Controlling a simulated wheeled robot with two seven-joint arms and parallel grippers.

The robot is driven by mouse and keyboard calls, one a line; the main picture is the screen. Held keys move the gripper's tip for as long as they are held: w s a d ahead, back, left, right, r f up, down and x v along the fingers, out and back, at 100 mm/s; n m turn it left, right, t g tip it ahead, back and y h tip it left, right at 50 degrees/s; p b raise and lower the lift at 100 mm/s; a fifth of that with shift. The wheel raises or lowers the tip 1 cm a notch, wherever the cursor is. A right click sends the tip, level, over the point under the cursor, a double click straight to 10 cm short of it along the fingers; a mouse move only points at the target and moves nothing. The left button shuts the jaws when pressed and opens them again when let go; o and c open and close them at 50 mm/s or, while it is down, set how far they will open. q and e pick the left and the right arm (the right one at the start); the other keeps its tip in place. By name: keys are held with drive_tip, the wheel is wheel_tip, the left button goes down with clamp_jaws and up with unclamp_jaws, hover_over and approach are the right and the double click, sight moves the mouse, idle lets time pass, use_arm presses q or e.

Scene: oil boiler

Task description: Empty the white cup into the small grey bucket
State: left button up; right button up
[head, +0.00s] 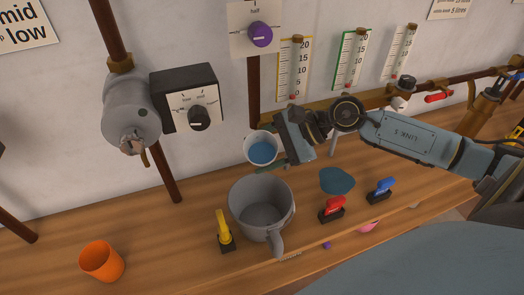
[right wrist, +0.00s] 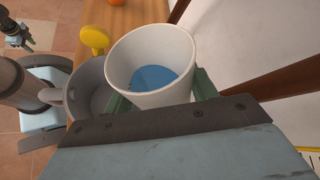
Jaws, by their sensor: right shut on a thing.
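The white cup (head: 249,158) holds blue liquid and looks close to upright. My right gripper (head: 279,152) is shut on the cup, just behind the bucket's far rim in the head view. The cup also fills the middle of the right wrist view (right wrist: 150,100), with the liquid well below its rim. The small grey bucket (head: 257,220) stands on the wooden bench, its handle toward the front. In the right wrist view the bucket (right wrist: 85,92) is partly hidden behind the cup. My left gripper (right wrist: 18,38) shows small at the upper left there; its jaws are unclear.
Red (head: 332,209) and blue (head: 380,190) valve handles are nearby. A yellow handle (head: 223,229) stands left of the bucket, with an orange cup (head: 101,261) farther left. Pipes and gauges line the wall.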

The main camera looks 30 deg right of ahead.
use_arm(q)
drive_tip(key=shift+f, duration=0.15)
use_arm(e)
drive_tip(key=shift+n+t+h+b, duration=0.3)
drive_tip(key=shift+n+t+b, duration=0.2)
drive_tip(key=shift+b, duration=0.1)
use_arm(q)
drive_tip(key=shift+a+f, duration=0.1)
drive_tip(key=shift+f, duration=0.55)
use_arm(e)
drive_tip(key=shift+w+d, duration=0.1)
drive_tip(key=shift+n, duration=0.3)
drive_tip(key=shift+f+t+h+b, duration=0.1)
drive_tip(key=shift+t+h+b, duration=0.2)
drive_tip(key=shift+b, duration=0.25)
use_arm(q)
drive_tip(key=shift+a+f+b, duration=0.55)
drive_tip(key=shift+a+f, duration=0.35)
drive_tip(key=shift+a, duration=0.2)
use_arm(e)
drive_tip(key=shift+n+t+h, duration=0.3)
drive_tip(key=shift+n+t, duration=0.2)
drive_tip(key=shift+n, duration=0.1)
use_arm(q)
drive_tip(key=shift+d+f, duration=0.1)
drive_tip(key=shift+d, duration=0.05)
